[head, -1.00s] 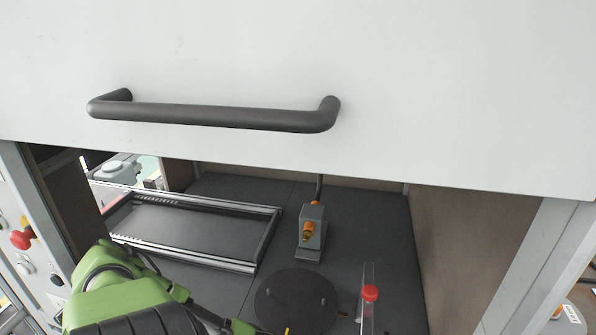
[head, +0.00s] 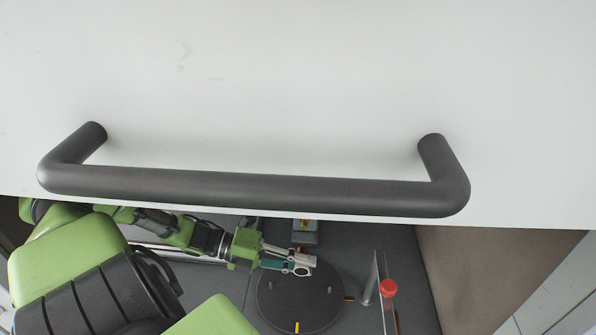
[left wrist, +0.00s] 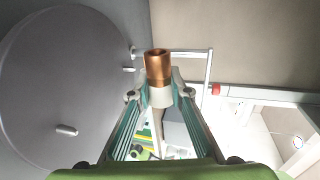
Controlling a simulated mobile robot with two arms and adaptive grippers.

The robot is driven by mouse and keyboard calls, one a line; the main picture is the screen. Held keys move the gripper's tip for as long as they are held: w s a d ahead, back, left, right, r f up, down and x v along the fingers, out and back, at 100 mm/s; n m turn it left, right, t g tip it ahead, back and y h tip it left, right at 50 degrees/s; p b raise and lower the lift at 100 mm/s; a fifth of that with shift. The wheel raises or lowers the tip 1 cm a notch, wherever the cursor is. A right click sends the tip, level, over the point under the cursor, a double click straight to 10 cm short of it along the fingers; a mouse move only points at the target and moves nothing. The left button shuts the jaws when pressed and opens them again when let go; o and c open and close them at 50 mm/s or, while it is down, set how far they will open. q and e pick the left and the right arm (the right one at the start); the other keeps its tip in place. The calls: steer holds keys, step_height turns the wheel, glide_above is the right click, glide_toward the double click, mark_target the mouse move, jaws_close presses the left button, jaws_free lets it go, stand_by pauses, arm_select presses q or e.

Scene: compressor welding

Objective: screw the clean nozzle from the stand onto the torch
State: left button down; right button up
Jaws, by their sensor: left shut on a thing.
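My left gripper (head: 304,266) reaches in under the raised panel and is over the round dark plate in the head view. In the left wrist view my left gripper (left wrist: 160,92) is shut on a copper nozzle (left wrist: 158,66) with a pale collar. The nozzle's open end sticks out beyond the fingertips. A grey block with an orange-brass fitting (head: 306,228) stands behind the plate, partly hidden by the panel; I cannot tell whether this is the torch. No stand can be made out for certain. My right gripper is not in view.
A white panel (head: 300,80) with a dark bar handle (head: 250,188) covers the upper head view. The round plate (head: 300,305) lies on the dark floor. A brown side wall (head: 480,270) bounds the right.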

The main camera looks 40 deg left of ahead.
arm_select(q)
steer(key=shift+d+r, duration=0.15)
steer(key=shift+d, duration=0.1)
steer(key=w+a+b, duration=0.2)
steer(key=w+a, duration=0.1)
steer(key=shift+a+f+b, duration=0.15)
steer(key=shift+f+b, duration=0.15)
steer(key=shift+f, duration=0.1)
steer(key=shift+w+a+r+b, duration=0.1)
steer(key=shift+w+a+b, duration=0.3)
steer(key=shift+w+b, duration=0.15)
steer(key=shift+w+a+r, duration=0.15)
steer(key=shift+w+a, duration=0.1)
steer(key=shift+a, duration=0.05)
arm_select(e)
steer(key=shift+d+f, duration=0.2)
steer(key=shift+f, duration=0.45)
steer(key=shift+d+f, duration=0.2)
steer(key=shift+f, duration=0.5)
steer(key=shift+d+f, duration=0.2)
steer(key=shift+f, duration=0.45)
arm_select(q)
steer(key=shift+w+b, duration=0.1)
steer(key=shift+b, duration=0.25)
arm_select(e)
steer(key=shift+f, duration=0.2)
